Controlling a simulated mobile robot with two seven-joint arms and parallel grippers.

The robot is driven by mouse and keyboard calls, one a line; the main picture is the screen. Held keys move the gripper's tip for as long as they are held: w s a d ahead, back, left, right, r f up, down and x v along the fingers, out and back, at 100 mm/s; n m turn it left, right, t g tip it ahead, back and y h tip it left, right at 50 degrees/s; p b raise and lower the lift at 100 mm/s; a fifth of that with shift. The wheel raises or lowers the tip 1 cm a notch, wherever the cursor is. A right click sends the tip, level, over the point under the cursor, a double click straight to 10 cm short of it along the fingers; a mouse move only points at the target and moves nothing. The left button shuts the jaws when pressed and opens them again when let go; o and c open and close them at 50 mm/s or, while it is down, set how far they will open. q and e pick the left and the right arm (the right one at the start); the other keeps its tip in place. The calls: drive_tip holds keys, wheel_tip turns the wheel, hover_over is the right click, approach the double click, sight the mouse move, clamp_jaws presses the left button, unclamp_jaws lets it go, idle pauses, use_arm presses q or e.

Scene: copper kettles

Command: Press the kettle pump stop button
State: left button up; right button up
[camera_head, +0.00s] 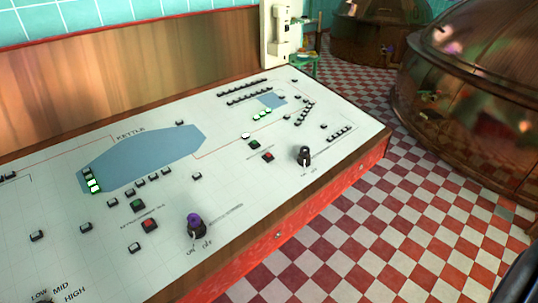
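A white control panel (235,185) slopes across the left and middle of the head view, with a blue kettle outline (150,155) marked "KETTLE". A red button (150,225) sits below a green button (138,205) near the front edge. Another red button (267,157) sits beside a green one (254,144) farther right. The small print by these buttons is too blurred to tell which is the pump stop. Neither of my grippers is in view, and nothing touches the panel.
A purple-topped knob (195,221) and a black knob (304,153) stand up from the panel near the red buttons. A wooden backboard (130,65) rises behind. Copper kettles (480,90) stand at right. Checkered floor (400,225) is open in front.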

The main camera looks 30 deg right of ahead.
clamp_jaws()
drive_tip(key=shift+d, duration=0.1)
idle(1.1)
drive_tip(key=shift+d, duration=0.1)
